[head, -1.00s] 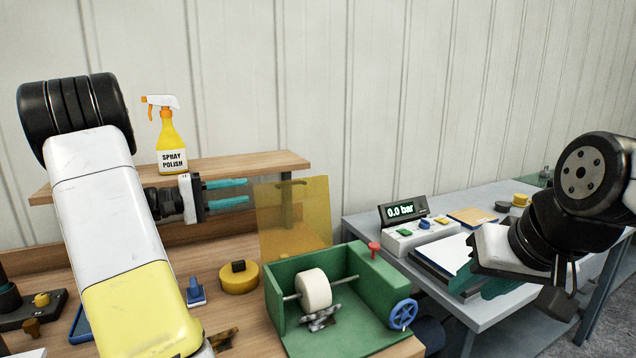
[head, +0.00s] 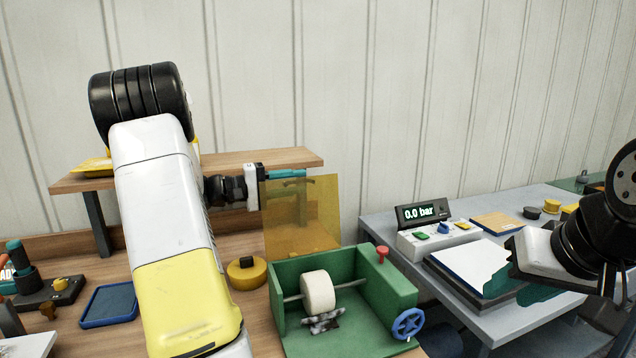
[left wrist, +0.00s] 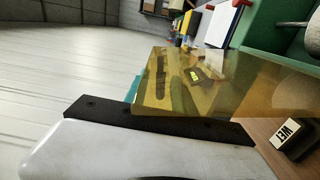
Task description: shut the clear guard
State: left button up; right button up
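The clear guard (head: 305,225) is a see-through amber panel standing up at the back of a green box (head: 400,292). The box holds a white roller (head: 318,292) on a rod, and its top is uncovered. My left gripper (head: 287,182) is at the guard's upper left edge, its teal fingers spread apart; the lower finger is hidden behind the panel. In the left wrist view the guard (left wrist: 230,88) crosses in front of the fingers, and a dark strip shows through it. I cannot tell whether they touch. My right gripper (head: 525,290) is over the grey table at right, its fingers partly hidden.
A wooden shelf (head: 240,160) stands behind my left arm. A yellow round piece (head: 246,274) is left of the box; a blue tray (head: 109,304) is further left. A 0.0 bar display (head: 422,213) and a button panel (head: 437,236) stand on the grey table (head: 375,222).

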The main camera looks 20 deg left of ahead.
pick_arm(q)
jog(key=shift+w+d, duration=0.25)
jog(key=shift+d, duration=0.1)
grip_shut()
jog(key=shift+s+f, duration=0.1)
jog(key=shift+f, duration=0.1)
dwell(1.1)
